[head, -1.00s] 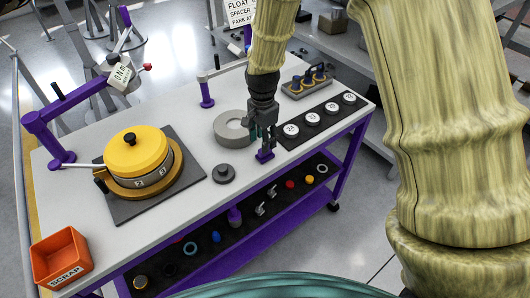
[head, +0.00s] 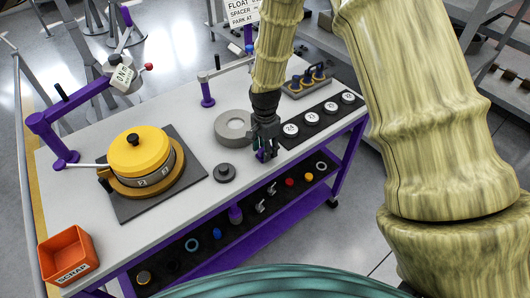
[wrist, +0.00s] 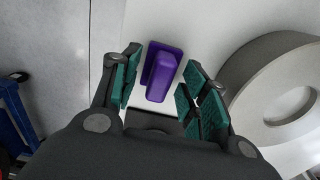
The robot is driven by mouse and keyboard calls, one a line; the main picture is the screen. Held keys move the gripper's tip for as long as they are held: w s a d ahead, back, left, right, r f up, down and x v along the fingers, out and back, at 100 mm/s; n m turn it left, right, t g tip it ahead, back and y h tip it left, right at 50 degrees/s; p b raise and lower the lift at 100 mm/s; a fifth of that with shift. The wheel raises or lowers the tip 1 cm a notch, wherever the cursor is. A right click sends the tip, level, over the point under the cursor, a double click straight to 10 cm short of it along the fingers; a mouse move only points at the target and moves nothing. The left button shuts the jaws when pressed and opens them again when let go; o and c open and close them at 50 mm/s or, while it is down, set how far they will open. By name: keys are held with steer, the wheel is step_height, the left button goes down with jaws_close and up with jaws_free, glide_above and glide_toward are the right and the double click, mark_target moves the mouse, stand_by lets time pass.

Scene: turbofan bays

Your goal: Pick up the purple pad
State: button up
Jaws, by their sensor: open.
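The purple pad (wrist: 161,75) is a small block with a raised grip on a wider base. It rests on the white tabletop near its front edge. In the wrist view it lies between the green-padded fingers of my gripper (wrist: 158,88), with a gap showing on both sides. In the head view my gripper (head: 264,152) points down over the pad and mostly hides it; only a bit of purple (head: 260,155) shows at the fingertips. My gripper is open and holds nothing.
A grey ring (head: 233,127) lies close beside my gripper, also seen in the wrist view (wrist: 280,90). A black strip with numbered white discs (head: 312,117) lies to the right. A grey knobbed disc (head: 224,172) and a yellow-topped drum (head: 139,158) are to the left. An orange scrap bin (head: 68,256) stands front left.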

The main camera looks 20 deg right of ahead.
jaws_close()
steer(key=shift+r, duration=0.15)
steer(key=shift+r+b, duration=1.05)
steer(key=shift+r, duration=0.6)
steer(key=s+d+b, duration=0.2)
steer(key=s, duration=0.5)
steer(key=s+d+r+b, duration=0.1)
steer(key=s+d+b, duration=0.1)
steer(key=s, duration=0.6)
steer(key=shift+d+r, duration=0.25)
steer(key=shift+d, duration=0.35)
